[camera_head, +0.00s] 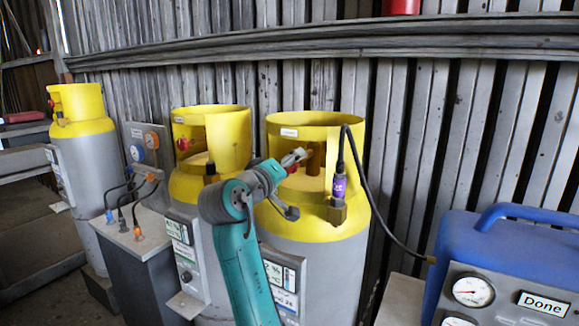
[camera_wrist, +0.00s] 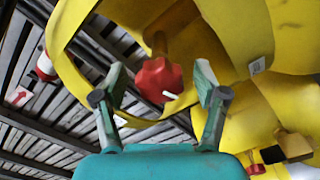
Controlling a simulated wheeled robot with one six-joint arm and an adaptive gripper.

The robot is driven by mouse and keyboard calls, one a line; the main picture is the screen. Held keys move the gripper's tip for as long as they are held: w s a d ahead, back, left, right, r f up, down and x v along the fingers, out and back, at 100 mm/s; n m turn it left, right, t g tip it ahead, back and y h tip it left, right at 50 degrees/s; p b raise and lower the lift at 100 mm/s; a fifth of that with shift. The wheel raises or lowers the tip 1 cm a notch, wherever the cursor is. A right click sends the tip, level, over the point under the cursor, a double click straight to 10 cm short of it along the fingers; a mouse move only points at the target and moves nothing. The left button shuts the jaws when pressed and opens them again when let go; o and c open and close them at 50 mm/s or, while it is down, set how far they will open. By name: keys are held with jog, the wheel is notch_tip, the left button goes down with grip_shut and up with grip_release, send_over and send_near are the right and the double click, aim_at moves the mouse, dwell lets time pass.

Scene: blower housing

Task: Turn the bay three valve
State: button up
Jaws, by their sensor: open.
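A red valve knob (camera_wrist: 158,80) with a short white mark sits on a brown stem inside a yellow collar (camera_wrist: 240,30). In the wrist view it lies between the two fingers of my gripper (camera_wrist: 161,84), which are apart; I cannot tell if they touch it. In the head view my gripper (camera_head: 296,184) is at the opening of the right cylinder's yellow collar (camera_head: 350,158). That cylinder (camera_head: 318,255) is grey, with its bay label mostly hidden by my arm. Another red valve (camera_head: 183,144) shows in the middle cylinder's collar.
A purple-bodied fitting (camera_head: 338,190) with a black hose stands at the right cylinder's collar, close to my gripper. A blue gauge unit (camera_head: 500,240) labelled "Done" stands at right. Another cylinder (camera_head: 78,180) and a grey box with hoses (camera_head: 140,240) stand at left.

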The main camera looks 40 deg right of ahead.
jog(key=c, duration=1.1)
jog(key=shift+c, duration=0.2)
jog(key=shift+m, duration=0.3)
jog(key=m, duration=0.4)
jog(key=shift+m, duration=0.3)
jog(key=m, duration=0.5)
jog(key=shift+w, duration=0.1)
jog(key=m, duration=0.5)
jog(key=shift+m, duration=0.4)
jog(key=m, duration=0.5)
jog(key=shift+m, duration=0.3)
